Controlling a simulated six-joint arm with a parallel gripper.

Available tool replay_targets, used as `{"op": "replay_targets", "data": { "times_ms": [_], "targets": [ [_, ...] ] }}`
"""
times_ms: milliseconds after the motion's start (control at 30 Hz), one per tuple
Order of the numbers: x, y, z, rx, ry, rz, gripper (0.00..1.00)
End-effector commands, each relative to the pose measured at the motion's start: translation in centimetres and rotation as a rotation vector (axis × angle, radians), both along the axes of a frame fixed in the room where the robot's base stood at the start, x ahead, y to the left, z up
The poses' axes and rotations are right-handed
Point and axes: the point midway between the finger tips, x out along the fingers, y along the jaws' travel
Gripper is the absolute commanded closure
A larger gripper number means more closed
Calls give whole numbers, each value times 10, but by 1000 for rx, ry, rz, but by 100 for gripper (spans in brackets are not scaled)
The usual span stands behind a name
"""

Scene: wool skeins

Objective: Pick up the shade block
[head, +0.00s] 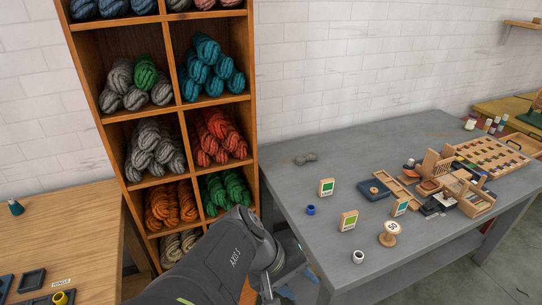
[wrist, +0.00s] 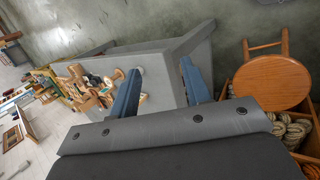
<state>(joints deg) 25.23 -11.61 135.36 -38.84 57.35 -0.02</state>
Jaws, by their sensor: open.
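Several small wooden blocks with green faces stand on the grey table: one (head: 326,187) at the left, one (head: 348,220) nearer the front, and one (head: 400,207) further right. I cannot tell which of them the task calls the shade block. My gripper (wrist: 160,68) is open and empty, its two blue fingers apart. In the head view it is low, left of the grey table (head: 300,190) and below its top, partly hidden by my arm. In the wrist view the blocks are too small to tell apart.
A wool shelf (head: 180,120) stands at left. A stool (wrist: 270,80) shows in the wrist view.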

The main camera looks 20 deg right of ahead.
Motion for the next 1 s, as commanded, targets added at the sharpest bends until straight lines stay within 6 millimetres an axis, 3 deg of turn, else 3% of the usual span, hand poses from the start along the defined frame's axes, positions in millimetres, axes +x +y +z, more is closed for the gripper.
{"op": "replay_targets", "data": {
  "times_ms": [467, 733, 1000],
  "targets": [
    [87, -85, -11, -202, 571, 477, 56],
    [155, -119, -42, -314, 878, 761, 56],
    [215, -133, -84, -412, 1120, 1004, 56]
  ]
}}
